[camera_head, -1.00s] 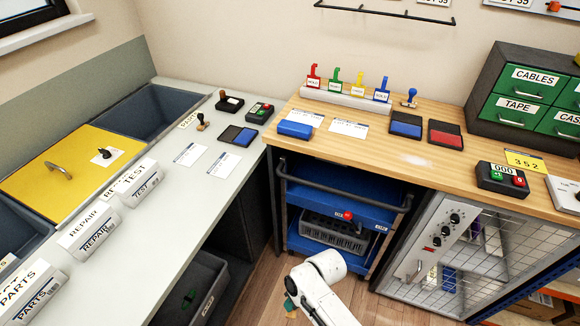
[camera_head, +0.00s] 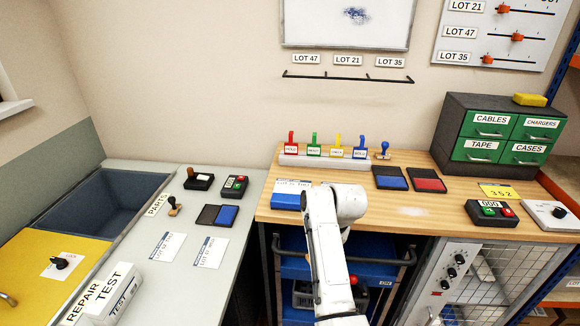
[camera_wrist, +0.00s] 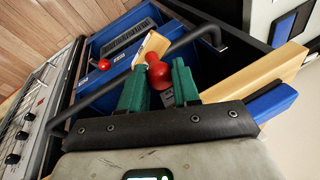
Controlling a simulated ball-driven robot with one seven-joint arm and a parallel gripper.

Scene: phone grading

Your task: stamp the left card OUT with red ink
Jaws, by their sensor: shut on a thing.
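In the wrist view my gripper (camera_wrist: 158,80) has its green fingers shut on a red-handled stamp (camera_wrist: 158,71). The stamp's pale wooden block (camera_wrist: 151,46) points away from the palm. My arm hides the gripper in the head view. On the wooden bench, a left card (camera_head: 292,184) shows partly behind a blue block; my arm hides the card to its right. The grey bench also holds a left card (camera_head: 166,247) and a right card (camera_head: 209,252). The red ink pad (camera_head: 428,180) lies open on the wooden bench, right of the blue ink pad (camera_head: 391,178).
The blue block (camera_head: 286,201) lies at the wooden bench's front left. A rack (camera_head: 325,160) of coloured handles stands behind. A blue cart (camera_head: 295,269) with a dark rail sits below the bench. A black two-button box (camera_head: 491,212) stands at right.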

